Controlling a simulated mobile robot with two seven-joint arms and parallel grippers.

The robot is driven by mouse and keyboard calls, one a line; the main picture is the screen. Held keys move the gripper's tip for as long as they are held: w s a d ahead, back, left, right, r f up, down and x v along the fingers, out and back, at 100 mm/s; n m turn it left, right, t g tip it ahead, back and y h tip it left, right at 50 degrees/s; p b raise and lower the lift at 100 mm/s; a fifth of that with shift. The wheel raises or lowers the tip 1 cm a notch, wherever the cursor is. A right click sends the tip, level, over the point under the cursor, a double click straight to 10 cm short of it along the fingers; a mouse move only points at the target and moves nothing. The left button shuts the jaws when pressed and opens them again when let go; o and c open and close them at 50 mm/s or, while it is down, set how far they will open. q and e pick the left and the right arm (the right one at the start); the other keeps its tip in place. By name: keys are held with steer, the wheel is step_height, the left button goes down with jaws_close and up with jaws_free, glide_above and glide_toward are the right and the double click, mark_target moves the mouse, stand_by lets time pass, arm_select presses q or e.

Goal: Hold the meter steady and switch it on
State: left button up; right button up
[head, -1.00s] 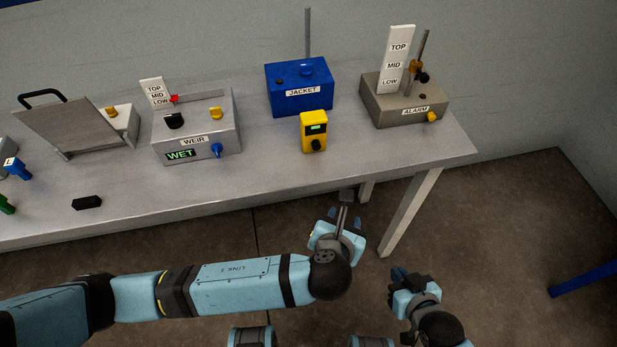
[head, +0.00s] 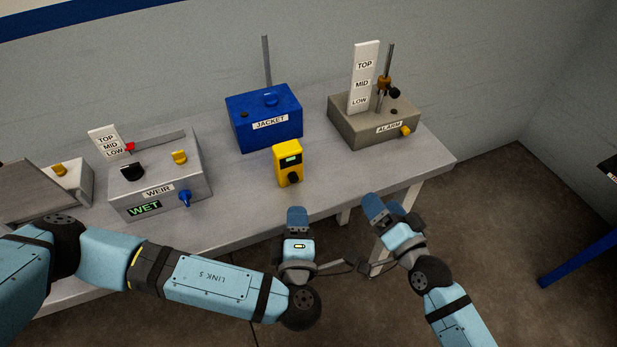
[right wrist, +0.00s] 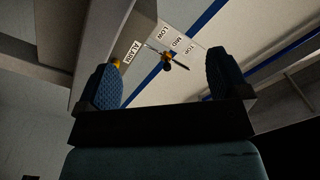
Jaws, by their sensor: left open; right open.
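The yellow meter (head: 287,166) stands upright near the front edge of the table, with a small lit green display on top and a black knob (head: 293,178) low on its front. My left gripper (head: 297,214) is in front of the table edge just below the meter, apart from it; its fingers look edge-on here. My right gripper (head: 381,205) is to the right, in front of the table edge, apart from the meter. In the right wrist view its two fingers (right wrist: 165,85) are spread with nothing between them. The meter does not show in that view.
The blue JACKET box (head: 240,131) stands behind the meter, the grey ALARM box (head: 345,130) behind right, and the WEIR box (head: 200,190), reading WET, to the left. Bare table (head: 340,170) lies right of the meter. A wall is behind.

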steer(key=w+a+r+m+t+h, duration=0.2)
steer(key=r+m, duration=0.5)
steer(key=m, duration=0.2)
steer(key=w+a+r+m+t+h, duration=0.2)
steer(key=r+m+t+h, duration=0.1)
steer(key=r+m, duration=0.5)
steer(key=m+g+y, duration=0.3)
steer(key=m+g, duration=0.6)
steer(key=m, duration=0.1)
glide_toward(290, 154)
steer(key=x, duration=1.3)
steer(key=shift+r, duration=0.1)
steer(key=c, duration=1.1)
